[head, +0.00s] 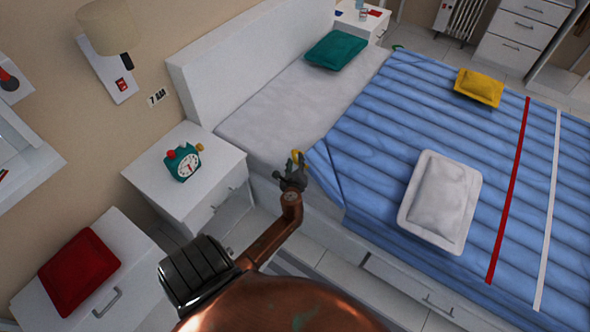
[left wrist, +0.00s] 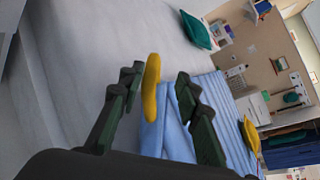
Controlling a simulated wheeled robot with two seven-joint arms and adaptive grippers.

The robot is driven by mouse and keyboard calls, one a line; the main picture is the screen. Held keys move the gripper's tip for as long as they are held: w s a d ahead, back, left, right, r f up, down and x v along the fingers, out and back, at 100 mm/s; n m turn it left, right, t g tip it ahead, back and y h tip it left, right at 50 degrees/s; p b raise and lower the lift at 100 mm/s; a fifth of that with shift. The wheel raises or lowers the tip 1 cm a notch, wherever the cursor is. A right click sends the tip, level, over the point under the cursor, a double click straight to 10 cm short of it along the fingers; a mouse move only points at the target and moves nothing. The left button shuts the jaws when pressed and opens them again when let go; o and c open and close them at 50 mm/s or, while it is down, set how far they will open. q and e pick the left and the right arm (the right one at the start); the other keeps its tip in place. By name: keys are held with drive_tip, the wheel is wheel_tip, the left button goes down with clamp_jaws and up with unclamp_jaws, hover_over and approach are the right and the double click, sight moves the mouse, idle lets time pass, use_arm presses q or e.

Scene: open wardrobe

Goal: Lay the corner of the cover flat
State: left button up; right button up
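The blue quilted cover (head: 385,135) lies over the right part of the bed, with its near left corner area (head: 325,175) creased and turned at an edge. A yellow tab (head: 297,157) shows at my left gripper (head: 291,168), beside that corner. In the left wrist view the yellow tab (left wrist: 151,88) stands between the two dark fingers of my left gripper (left wrist: 158,76), close to the left finger, with a gap to the right one. The blue cover (left wrist: 176,128) shows behind the fingers. Whether the tab joins the cover is hidden. My right gripper is not in view.
A white pillow (head: 440,202) and a yellow cushion (head: 479,87) lie on the cover. A teal cushion (head: 335,49) lies near the headboard (head: 250,50). A nightstand (head: 215,165) with a teal clock (head: 184,163) stands left of the bed.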

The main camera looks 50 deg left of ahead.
use_arm(q)
drive_tip(key=v, duration=0.7)
drive_tip(key=shift+s+d, duration=0.25)
drive_tip(key=s+d+f+n+g+h, duration=0.1)
drive_tip(key=s+d+f+n+h, duration=0.3)
drive_tip(key=f, duration=0.7)
drive_tip(key=s+d+f+g, duration=0.2)
drive_tip(key=s+f, duration=0.4)
drive_tip(key=f, duration=0.5)
drive_tip(key=s+d+f+n+g+h, duration=0.1)
drive_tip(key=s+d+f+n+h, duration=0.3)
drive_tip(key=f, duration=0.7)
drive_tip(key=s+d+f+n+g, duration=0.2)
drive_tip(key=s+f, duration=0.3)
drive_tip(key=s, duration=0.7)
drive_tip(key=s+d+f+n+g+h, duration=0.1)
drive_tip(key=s+d+f+n, duration=0.3)
drive_tip(key=s, duration=0.8)
drive_tip(key=s+d+f+n+g+h, duration=0.1)
drive_tip(key=s+d+f+n+g, duration=0.1)
drive_tip(key=s+f, duration=0.6)
drive_tip(key=s+d+n, duration=0.1)
drive_tip(key=s+n, duration=0.1)
drive_tip(key=s, duration=0.2)
drive_tip(key=shift+g, duration=0.3)
